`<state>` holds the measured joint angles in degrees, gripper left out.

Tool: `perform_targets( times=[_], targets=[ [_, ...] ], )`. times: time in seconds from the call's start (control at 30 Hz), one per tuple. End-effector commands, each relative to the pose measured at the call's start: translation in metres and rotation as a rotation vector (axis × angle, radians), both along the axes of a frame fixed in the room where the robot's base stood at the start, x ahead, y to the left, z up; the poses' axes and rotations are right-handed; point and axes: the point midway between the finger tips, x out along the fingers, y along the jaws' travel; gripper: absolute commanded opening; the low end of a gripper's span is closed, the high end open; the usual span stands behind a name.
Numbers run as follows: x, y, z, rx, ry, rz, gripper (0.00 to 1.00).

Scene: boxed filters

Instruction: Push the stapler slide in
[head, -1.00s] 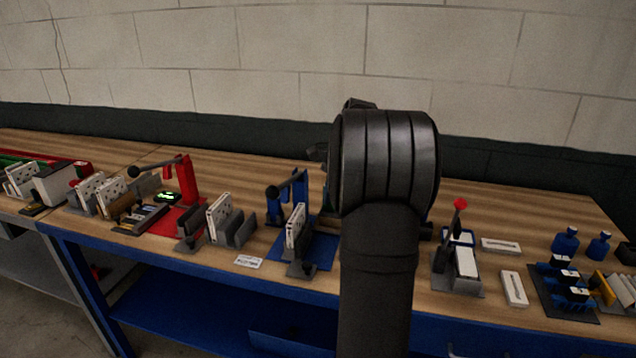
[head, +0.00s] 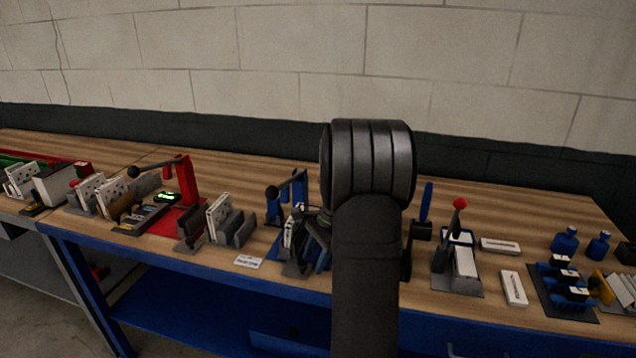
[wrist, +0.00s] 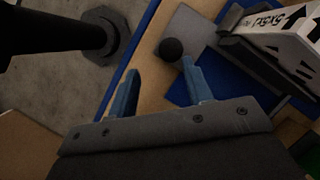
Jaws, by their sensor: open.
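The blue stapler (head: 297,188) stands on the bench left of my arm, with a black knob on its lever. A white box (head: 288,232) sits at it, partly hidden by my gripper (head: 312,245). In the wrist view, a black ball knob (wrist: 171,50) lies by a grey plate (wrist: 200,38), seemingly the slide. The white printed box (wrist: 268,42) stands beyond it, over a blue base (wrist: 190,90). My gripper (wrist: 160,66) is open and empty, its blue fingers apart. The knob shows just past the fingertips, nearer the right one; contact cannot be told.
The red press (head: 188,190) and a grey holder with a white box (head: 218,215) stand to the left. A small red-knobbed lever fixture (head: 460,255) stands right of my arm. A label card (head: 249,262) lies near the bench's front edge.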

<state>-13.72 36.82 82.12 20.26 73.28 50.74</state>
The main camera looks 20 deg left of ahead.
Motion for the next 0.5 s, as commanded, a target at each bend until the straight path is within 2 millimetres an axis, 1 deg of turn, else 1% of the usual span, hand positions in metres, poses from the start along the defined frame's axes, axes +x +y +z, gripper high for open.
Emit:
perform_targets(
  times=[0.03, 0.23, 0.27, 0.3, 0.5],
  targets=[
    [-0.005, 0.01, -0.01, -0.009, 0.016, 0.007, 0.46],
    [-0.006, 0.049, -0.01, -0.01, 0.019, 0.008, 0.46],
    [-0.005, 0.047, -0.01, -0.011, 0.019, 0.004, 0.46],
    [-0.004, 0.034, -0.009, -0.01, 0.018, -0.001, 0.46],
    [-0.004, -0.007, -0.008, -0.01, 0.015, -0.001, 0.46]
  ],
)
